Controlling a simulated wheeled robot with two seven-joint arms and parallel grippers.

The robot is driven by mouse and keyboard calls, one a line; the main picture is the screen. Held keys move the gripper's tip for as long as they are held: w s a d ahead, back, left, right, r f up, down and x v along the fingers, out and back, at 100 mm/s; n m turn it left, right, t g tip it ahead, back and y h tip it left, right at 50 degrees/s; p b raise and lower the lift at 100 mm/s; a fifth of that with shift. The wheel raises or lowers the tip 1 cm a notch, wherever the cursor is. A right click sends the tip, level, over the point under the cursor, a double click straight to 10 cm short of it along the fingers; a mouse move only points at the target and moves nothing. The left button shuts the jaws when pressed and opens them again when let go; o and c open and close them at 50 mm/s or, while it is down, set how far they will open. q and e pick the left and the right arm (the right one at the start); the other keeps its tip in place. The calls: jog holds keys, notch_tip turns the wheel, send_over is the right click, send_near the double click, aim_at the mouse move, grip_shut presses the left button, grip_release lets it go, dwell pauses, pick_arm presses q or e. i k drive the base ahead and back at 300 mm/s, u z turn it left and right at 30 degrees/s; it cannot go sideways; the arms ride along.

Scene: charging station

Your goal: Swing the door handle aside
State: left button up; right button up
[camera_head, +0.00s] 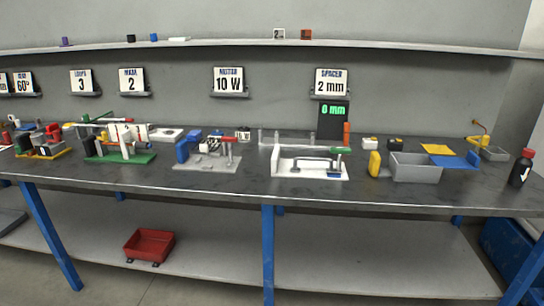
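No door is plain in the head view, and I cannot tell for sure which part is the door handle. A white-based fixture (283,162) stands on the bench right of centre, with a low grey bar (308,161) and a green grip (341,150) at its right end. A grey-plated fixture (190,163) with a blue block and a small red-topped handle (228,140) stands left of it. A green-based fixture (140,158) with a white part and a long green bar is further left. Neither of my grippers shows in the picture.
The dark bench top (250,190) is clear along its front edge. A dark display (332,122) reads 0 mm. A red crate (149,245) sits on the lower shelf.

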aim_at(295, 169)
jog(key=u, duration=0.6)
jog(key=i, duration=0.65)
jog(key=u, duration=0.2)
